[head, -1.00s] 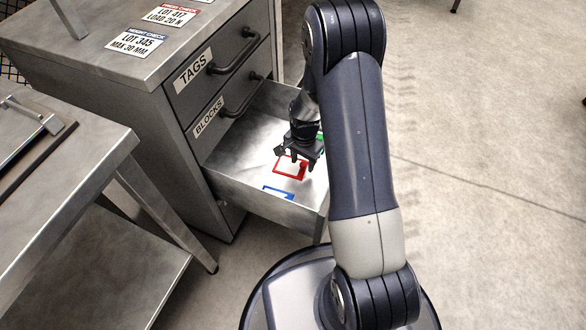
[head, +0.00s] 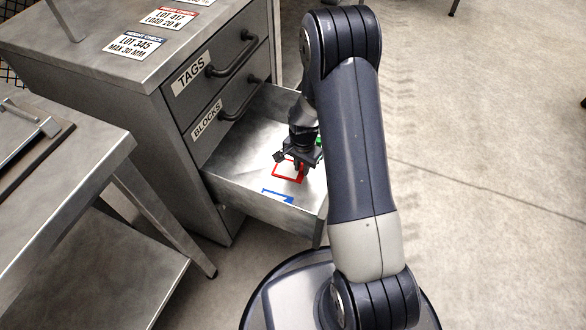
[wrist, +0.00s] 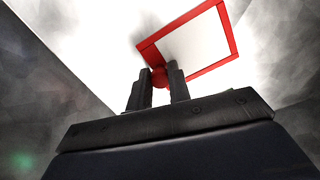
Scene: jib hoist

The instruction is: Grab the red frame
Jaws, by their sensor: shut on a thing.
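The red frame (head: 287,179) is a thin square outline in the open drawer. In the wrist view the red frame (wrist: 232,37) extends up and right from my gripper (wrist: 160,75). A small red knob on its near edge sits between the two fingers, which are shut on it. My arm hides part of the drawer's right side, and I cannot tell whether the frame touches the drawer floor.
The open drawer (head: 245,192) also holds a blue frame (head: 277,195) near its front and a green piece (head: 318,141) partly hidden behind my gripper. Shut drawers labelled TAGS (head: 192,73) and BLOCKS (head: 207,118) are above it. A metal table (head: 95,150) stands at left.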

